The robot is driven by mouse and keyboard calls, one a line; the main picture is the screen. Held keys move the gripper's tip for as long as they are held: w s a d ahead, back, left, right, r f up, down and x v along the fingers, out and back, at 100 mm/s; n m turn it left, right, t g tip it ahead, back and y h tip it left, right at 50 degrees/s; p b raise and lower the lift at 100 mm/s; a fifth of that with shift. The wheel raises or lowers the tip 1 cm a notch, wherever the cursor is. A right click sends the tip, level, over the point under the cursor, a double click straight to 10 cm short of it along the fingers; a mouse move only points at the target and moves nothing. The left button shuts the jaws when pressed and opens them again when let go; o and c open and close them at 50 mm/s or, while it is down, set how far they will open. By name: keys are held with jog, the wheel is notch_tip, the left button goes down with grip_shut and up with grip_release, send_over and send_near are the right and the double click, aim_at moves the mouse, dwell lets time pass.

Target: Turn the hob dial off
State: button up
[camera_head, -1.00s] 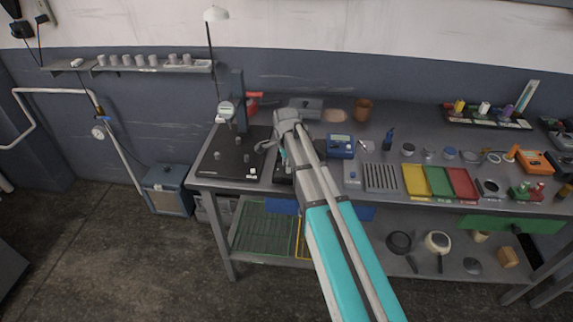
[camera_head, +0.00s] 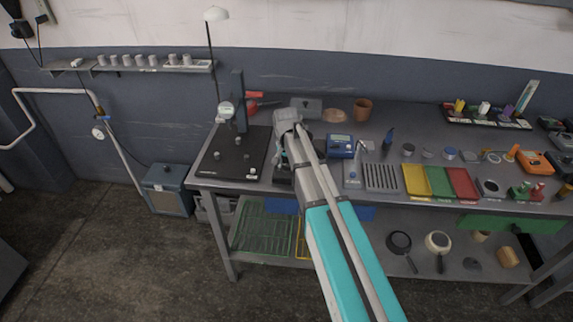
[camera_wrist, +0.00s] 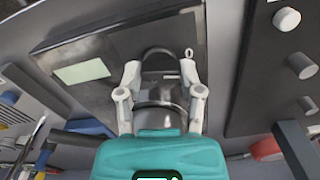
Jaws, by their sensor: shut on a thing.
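My gripper (camera_wrist: 160,70) points down at a dark flat unit, the hob (camera_wrist: 105,68), which has a pale rectangular panel on its top. Its two grey fingers are shut on a dark, round, shiny part between them, which looks like the hob dial (camera_wrist: 160,92). The dial's marking and angle cannot be read. In the head view my wrist and arm cover the dial and most of the hob, so the fingertips are hidden there.
A black plate with knobs (camera_head: 237,155) lies left of my arm, and a lamp pole rises behind it. A blue box (camera_head: 341,147) stands close on the right. Yellow (camera_head: 416,181), green and red trays lie farther right. Pans are on the shelf below.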

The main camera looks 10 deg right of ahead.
jog(key=shift+n, duration=1.2)
jog(key=o, duration=1.1)
jog(key=shift+o, duration=0.2)
jog(key=shift+m, duration=0.4)
